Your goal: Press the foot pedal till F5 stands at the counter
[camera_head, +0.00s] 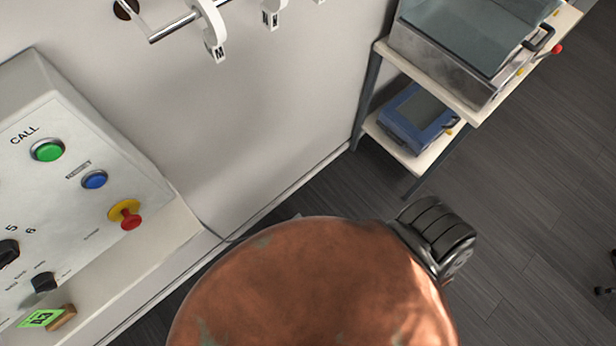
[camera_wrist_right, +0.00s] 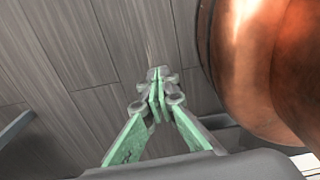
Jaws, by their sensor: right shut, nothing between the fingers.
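The foot pedal is not visible in either view, and no garment marked F5 shows. My right gripper (camera_wrist_right: 158,95) shows in the right wrist view with its green-padded fingers closed together, empty, over the grey plank floor (camera_wrist_right: 95,55). My left gripper is not in view. A control panel (camera_head: 70,185) at the left of the head view has a green CALL button (camera_head: 47,150), a blue button (camera_head: 94,180) and a red knob on yellow (camera_head: 126,214).
A shelf stand (camera_head: 460,100) at upper right holds a clear-lidded metal box (camera_head: 450,55) above and a blue device (camera_head: 417,117) below. A green tag (camera_head: 40,318) lies at the panel's lower edge. Dark floor (camera_head: 530,220) is open at the right. A pale wall (camera_head: 280,80) stands behind.

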